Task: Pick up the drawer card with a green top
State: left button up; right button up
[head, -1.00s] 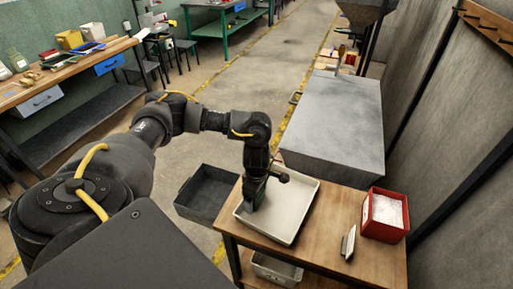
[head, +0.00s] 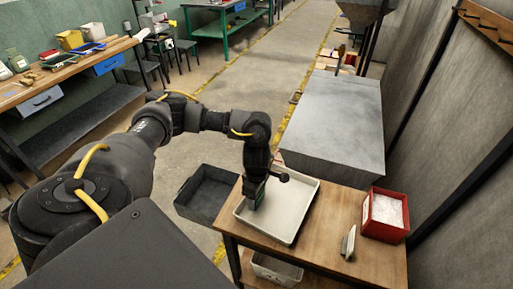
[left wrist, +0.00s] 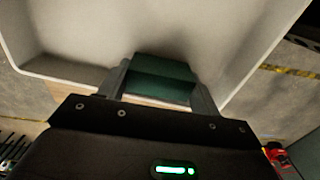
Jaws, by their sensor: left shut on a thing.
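The drawer card with a green top (left wrist: 160,80) is between the two fingers of my left gripper (left wrist: 160,92) in the left wrist view. The gripper is shut on it. In the head view, my left gripper (head: 256,200) hangs down over the left part of a pale tray (head: 292,218) on the wooden table. The card is mostly hidden there by the gripper. I cannot tell whether the card touches the tray floor. My right gripper is not in view.
A red box with white contents (head: 385,213) stands at the table's right, with a small upright pale object (head: 348,242) near it. A dark grey bin (head: 207,194) is left of the wooden table (head: 325,255). A large grey block (head: 335,120) stands behind.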

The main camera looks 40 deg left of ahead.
pick_arm(q)
jog(key=shift+r, duration=0.3)
jog(key=r, duration=0.3)
jog(key=shift+s+d+r+b, duration=0.1)
jog(key=shift+s+d+b, duration=0.1)
jog(key=shift+b, duration=0.2)
jog(key=s+d+r+p, duration=0.3)
jog(key=s+d+r, duration=0.5)
jog(key=s, duration=0.3)
jog(key=shift+r+p, duration=0.3)
jog(key=shift+r, duration=0.2)
jog(key=shift+w, duration=0.1)
